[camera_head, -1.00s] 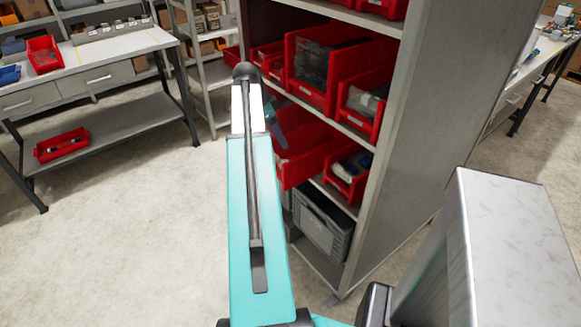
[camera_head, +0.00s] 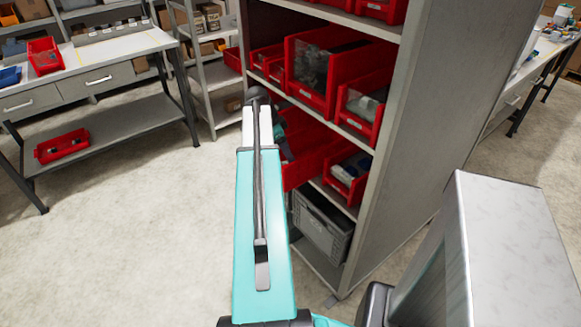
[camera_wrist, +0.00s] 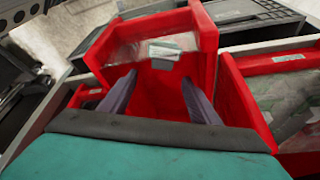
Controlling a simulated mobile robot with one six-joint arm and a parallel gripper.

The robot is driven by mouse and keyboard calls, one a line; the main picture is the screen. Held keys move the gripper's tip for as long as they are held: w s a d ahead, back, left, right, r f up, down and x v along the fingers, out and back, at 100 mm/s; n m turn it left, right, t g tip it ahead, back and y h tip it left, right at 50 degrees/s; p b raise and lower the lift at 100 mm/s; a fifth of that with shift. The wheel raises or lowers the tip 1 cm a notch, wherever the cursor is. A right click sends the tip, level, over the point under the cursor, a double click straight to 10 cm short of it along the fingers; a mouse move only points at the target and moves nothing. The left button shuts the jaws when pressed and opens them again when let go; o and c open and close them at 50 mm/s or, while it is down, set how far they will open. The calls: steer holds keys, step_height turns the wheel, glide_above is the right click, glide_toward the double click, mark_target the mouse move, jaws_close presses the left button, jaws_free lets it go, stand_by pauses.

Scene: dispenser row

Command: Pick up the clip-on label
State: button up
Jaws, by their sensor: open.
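A small pale clip-on label (camera_wrist: 165,50) shows in the wrist view at the edge of a clear panel on a red bin (camera_wrist: 205,35). A small grey piece hangs just below it. My gripper (camera_wrist: 158,80) is open, with its two dark fingers apart and pointing toward the label. The label lies beyond the fingertips, roughly between their lines, and nothing is held. In the head view, my arm mostly hides the gripper beside the middle shelf, and I cannot make out the label there.
Another red bin (camera_wrist: 260,65) sits close on the right in the wrist view. In the head view, the shelf unit's grey side panel (camera_head: 430,130) stands right of the bins. A grey crate (camera_head: 322,228) is on the bottom shelf. Open floor (camera_head: 120,240) lies to the left.

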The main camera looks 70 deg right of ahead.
steer(key=shift+s+d+f, duration=0.1)
steer(key=shift+s+f, duration=0.1)
steer(key=shift+f, duration=0.3)
steer(key=shift+p+x, duration=0.85)
steer(key=shift+x, duration=1.75)
steer(key=shift+w, duration=0.2)
steer(key=c, duration=1.2)
steer(key=shift+r, duration=0.1)
step_height(320, 180, up, 10)
steer(key=b, duration=0.2)
